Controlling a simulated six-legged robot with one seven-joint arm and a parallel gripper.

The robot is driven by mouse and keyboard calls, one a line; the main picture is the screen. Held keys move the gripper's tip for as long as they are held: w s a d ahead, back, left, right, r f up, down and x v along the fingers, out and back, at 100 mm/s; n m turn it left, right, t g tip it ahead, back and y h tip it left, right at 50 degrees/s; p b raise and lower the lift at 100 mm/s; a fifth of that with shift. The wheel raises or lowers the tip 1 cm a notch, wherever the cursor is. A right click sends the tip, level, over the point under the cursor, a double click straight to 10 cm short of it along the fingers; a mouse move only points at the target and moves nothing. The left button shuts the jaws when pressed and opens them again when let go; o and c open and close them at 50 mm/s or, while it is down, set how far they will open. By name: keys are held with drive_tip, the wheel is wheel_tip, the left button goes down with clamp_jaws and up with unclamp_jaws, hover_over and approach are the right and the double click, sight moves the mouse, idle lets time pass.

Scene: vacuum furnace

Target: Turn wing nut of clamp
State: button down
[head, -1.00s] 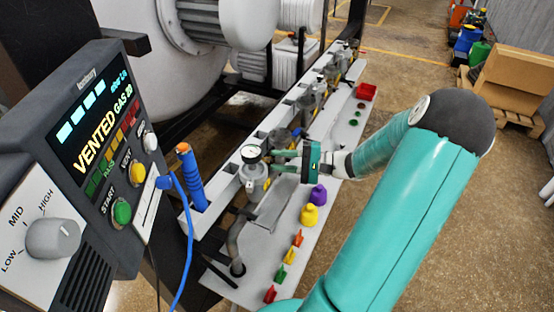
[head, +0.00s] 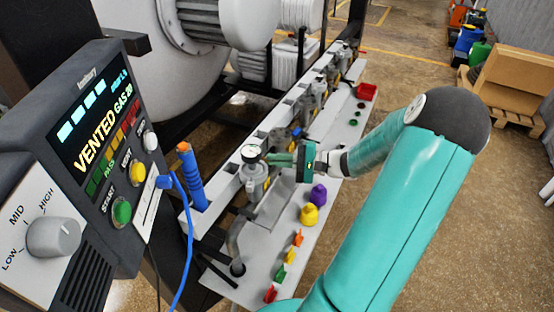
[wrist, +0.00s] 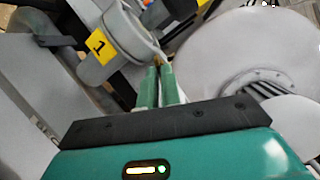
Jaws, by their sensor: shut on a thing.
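My gripper (head: 271,159) is at the nearest fitting on the bench, just right of the round gauge (head: 251,152). In the wrist view its two green fingers (wrist: 160,68) are close together and shut on a small brass-coloured piece, the wing nut (wrist: 158,59), mostly hidden between the tips. The wing nut sits at the edge of a grey round clamp fitting (wrist: 125,33), beside a yellow label marked 1 (wrist: 100,45). In the head view the clamp and nut are too small and covered to make out.
A control panel (head: 95,140) stands at the left, with a blue cable (head: 188,240) hanging from it. A blue cylinder with an orange top (head: 192,180) stands in the rail. Purple (head: 318,194) and yellow (head: 309,214) pieces and several small coloured ones line the bench's right side.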

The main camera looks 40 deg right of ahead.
drive_tip(key=m, duration=1.2)
drive_tip(key=shift+f+m, duration=0.1)
drive_tip(key=shift+m, duration=0.3)
idle(0.4)
drive_tip(key=c, duration=1.6)
unclamp_jaws()
drive_tip(key=shift+a, duration=0.1)
